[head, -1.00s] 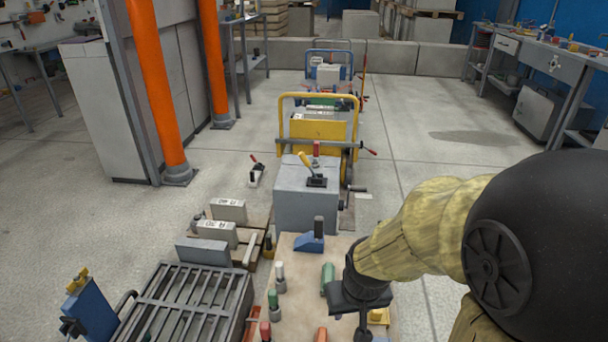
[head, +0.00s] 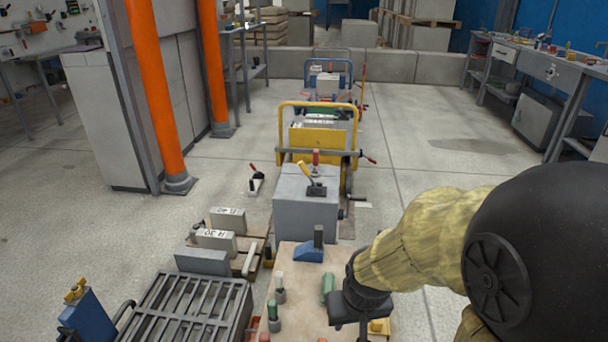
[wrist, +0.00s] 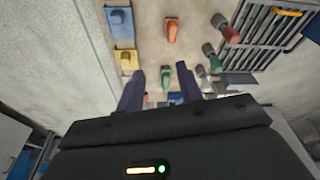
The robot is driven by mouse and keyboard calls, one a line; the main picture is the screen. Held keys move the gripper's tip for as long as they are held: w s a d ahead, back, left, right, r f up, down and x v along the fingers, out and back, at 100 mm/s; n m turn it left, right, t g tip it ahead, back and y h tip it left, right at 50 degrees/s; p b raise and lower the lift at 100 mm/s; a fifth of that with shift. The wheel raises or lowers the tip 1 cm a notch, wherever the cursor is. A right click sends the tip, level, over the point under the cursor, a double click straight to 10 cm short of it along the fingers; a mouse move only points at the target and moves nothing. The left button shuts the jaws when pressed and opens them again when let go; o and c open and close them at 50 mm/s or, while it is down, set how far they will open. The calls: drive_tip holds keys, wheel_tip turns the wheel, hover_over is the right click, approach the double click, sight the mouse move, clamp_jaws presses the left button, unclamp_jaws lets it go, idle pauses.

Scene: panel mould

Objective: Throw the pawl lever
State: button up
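A lever with a yellow handle (head: 305,169) stands on a black base on top of the grey box (head: 304,216), its handle leaning up and left. A red-handled lever (head: 253,170) stands on a pale base on the floor to the left. I cannot tell by any label which one is the pawl lever. My gripper hangs over the near tabletop at the lower right in the head view, its tips cut off by the frame edge. In the wrist view my gripper (wrist: 160,88) has its two fingers apart, with nothing between them, well short of both levers.
The tan tabletop (head: 300,275) carries a blue block (head: 309,252), a green piece (head: 328,287) and several pegs. A slatted grey crate (head: 190,308) stands at its left. A yellow frame (head: 318,105) rises behind the grey box, with a crank on the box's right.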

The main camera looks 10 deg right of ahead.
drive_tip(key=shift+c, duration=0.5)
drive_tip(key=shift+r, duration=0.2)
drive_tip(key=c, duration=0.3)
drive_tip(key=p+v, duration=0.3)
drive_tip(key=shift+w+r+p, duration=0.15)
drive_tip(key=shift+w+p, duration=0.15)
drive_tip(key=shift+w, duration=0.05)
clamp_jaws()
drive_tip(key=shift+s+f, duration=0.1)
drive_tip(key=shift+f, duration=0.1)
